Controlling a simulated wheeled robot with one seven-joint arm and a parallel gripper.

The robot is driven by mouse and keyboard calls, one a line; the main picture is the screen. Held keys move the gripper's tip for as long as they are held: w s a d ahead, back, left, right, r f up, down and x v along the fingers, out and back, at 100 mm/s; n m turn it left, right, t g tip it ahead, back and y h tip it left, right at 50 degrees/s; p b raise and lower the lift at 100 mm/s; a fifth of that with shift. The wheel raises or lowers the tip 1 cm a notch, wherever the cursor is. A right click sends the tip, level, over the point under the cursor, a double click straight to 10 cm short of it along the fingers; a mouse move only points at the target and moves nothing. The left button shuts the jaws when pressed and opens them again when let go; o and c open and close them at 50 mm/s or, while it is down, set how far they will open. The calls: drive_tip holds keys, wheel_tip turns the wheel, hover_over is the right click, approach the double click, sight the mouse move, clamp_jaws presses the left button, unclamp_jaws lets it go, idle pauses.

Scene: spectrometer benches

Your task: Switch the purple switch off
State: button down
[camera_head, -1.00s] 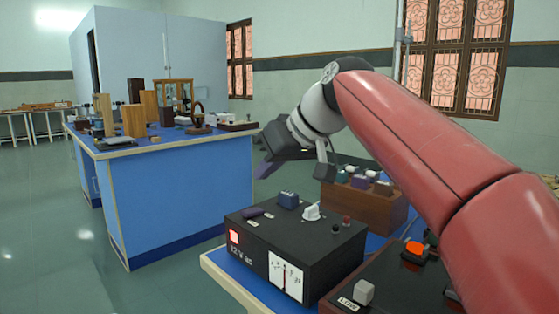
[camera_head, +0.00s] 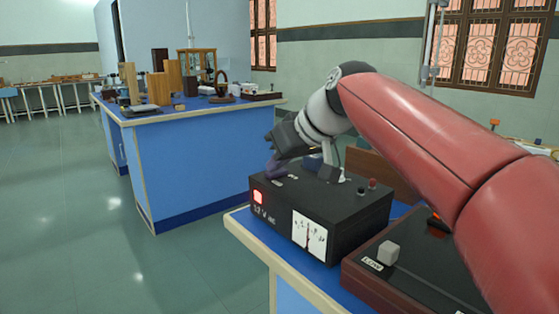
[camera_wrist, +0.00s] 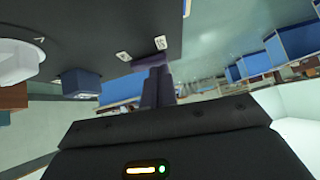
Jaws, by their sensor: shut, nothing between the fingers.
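The black power box (camera_head: 345,219), marked 12 V ac, stands on the bench with its red lamp lit. In the wrist view, the purple switch (camera_wrist: 150,61) shows as a dark purple strip at the edge of the box's top face, beside two white labels. My gripper (camera_wrist: 157,74) is shut and empty, its tips right at that switch; I cannot tell whether they touch it. In the head view, my gripper (camera_head: 273,173) is low over the left part of the box's top. The switch's tilt is hidden there.
On the same box are a blue switch (camera_wrist: 80,83), a white knob (camera_wrist: 18,63) and small red and black terminals. A brown box (camera_head: 420,275) with a grey knob (camera_head: 388,252) stands close at right. Another blue bench (camera_head: 205,165) with apparatus is behind left.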

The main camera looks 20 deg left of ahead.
drive_tip(key=shift+s+a+f+n+t+h, duration=0.15)
drive_tip(key=shift+s+f+n+t+h, duration=0.2)
drive_tip(key=shift+f+t, duration=0.25)
drive_tip(key=shift+f, duration=0.15)
drive_tip(key=shift+w, duration=0.1)
drive_tip(key=shift+w+d, duration=0.4)
drive_tip(key=shift+w, duration=0.15)
drive_tip(key=r+p, duration=0.1)
drive_tip(key=r, duration=0.1)
drive_tip(key=s+r+p, duration=0.1)
drive_tip(key=r, duration=0.1)
drive_tip(key=r+p, duration=0.2)
drive_tip(key=shift+s, duration=0.3)
drive_tip(key=s+v, duration=0.1)
drive_tip(key=v, duration=0.7)
drive_tip(key=shift+r, duration=0.25)
